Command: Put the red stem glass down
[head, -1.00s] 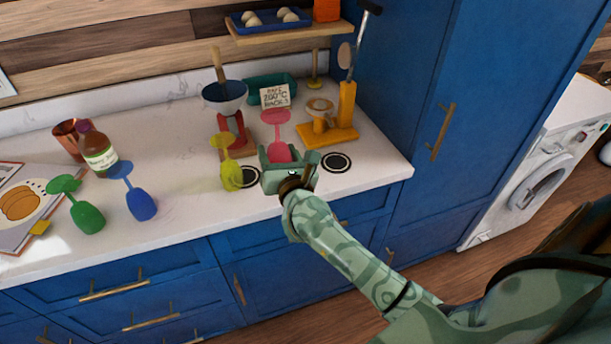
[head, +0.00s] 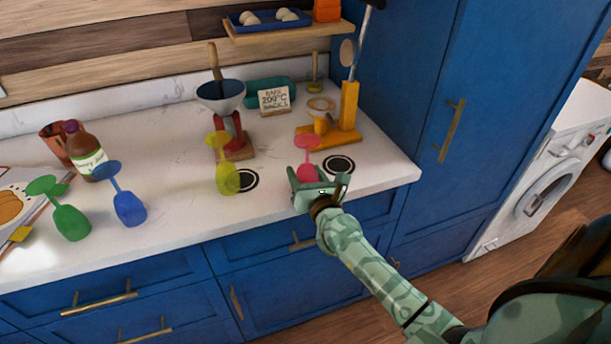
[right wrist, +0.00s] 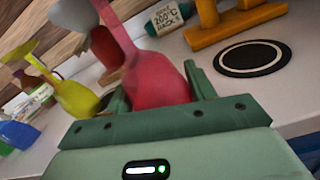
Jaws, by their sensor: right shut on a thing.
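The red stem glass (head: 306,172) is upside down, foot up and bowl down, between the jaws of my right gripper (head: 319,184). The gripper is shut on its bowl, near the counter's front edge. The right wrist view shows the red bowl (right wrist: 156,80) between the fingers (right wrist: 160,92). Whether the glass touches the counter is hidden. A black ringed disc (head: 340,164) lies bare to the right of the glass and shows in the right wrist view (right wrist: 252,58). Another disc (head: 244,180) lies to its left, beside the yellow glass (head: 227,178). My left gripper is out of view.
Upturned green (head: 70,222) and blue (head: 129,208) glasses stand at the left, near a brown bottle (head: 84,150). Behind the red glass are a yellow stand (head: 328,138), a sign (head: 273,100) and a red-based scale (head: 236,145). A tall blue cabinet (head: 430,60) bounds the right.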

